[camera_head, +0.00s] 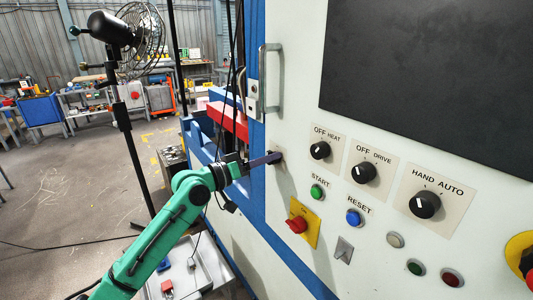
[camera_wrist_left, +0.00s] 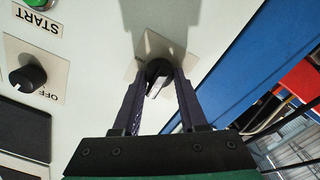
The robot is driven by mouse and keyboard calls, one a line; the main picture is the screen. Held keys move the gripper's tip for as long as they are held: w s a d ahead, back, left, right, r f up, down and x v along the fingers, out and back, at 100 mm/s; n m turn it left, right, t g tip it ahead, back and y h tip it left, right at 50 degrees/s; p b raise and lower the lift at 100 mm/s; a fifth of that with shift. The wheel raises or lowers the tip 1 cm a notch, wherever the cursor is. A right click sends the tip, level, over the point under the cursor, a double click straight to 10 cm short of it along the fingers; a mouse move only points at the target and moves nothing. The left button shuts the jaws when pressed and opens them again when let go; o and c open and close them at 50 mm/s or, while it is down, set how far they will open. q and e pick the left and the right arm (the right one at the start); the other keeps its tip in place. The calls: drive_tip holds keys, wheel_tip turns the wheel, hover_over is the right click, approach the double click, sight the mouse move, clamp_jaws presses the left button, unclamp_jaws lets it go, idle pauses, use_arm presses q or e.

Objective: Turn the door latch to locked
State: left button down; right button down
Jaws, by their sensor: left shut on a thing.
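The door latch is a dark round knob (camera_wrist_left: 158,68) with a pale pointer, on a small grey square plate (camera_wrist_left: 127,66) on the panel in the left wrist view. My left gripper (camera_wrist_left: 160,76) has its two dark fingers on either side of the knob, shut on it. In the head view my left gripper (camera_head: 275,157) reaches the panel's left edge, below the vertical door handle (camera_head: 263,85). There the fingers hide most of the latch. Any lettering by the latch is not readable. My right gripper is not in view.
Right of the latch are the HEAT knob (camera_head: 320,150), DRIVE knob (camera_head: 364,172), green START button (camera_head: 317,192), blue RESET button (camera_head: 353,217) and a red knob (camera_head: 297,225) on a yellow plate. A fan on a stand (camera_head: 125,120) is left. Open floor lies left of my arm.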

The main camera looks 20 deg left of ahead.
use_arm(q)
drive_tip(key=n, duration=0.1)
drive_tip(key=n+p, duration=0.2)
drive_tip(key=shift+d+f+n, duration=0.2)
drive_tip(key=shift+d+n, duration=0.05)
drive_tip(key=shift+n, duration=0.05)
drive_tip(key=shift+r+n, duration=0.1)
drive_tip(key=shift+n, duration=0.4)
drive_tip(key=shift+a+r, duration=0.15)
drive_tip(key=shift+r, duration=0.15)
drive_tip(key=shift+c, duration=2.2)
unclamp_jaws()
drive_tip(key=shift+w, duration=0.1)
drive_tip(key=shift+a+f, duration=0.15)
drive_tip(key=shift+f, duration=0.1)
drive_tip(key=b+v, duration=0.6)
drive_tip(key=v, duration=0.8)
drive_tip(key=shift+a+b, duration=0.25)
drive_tip(key=shift+b, duration=0.1)
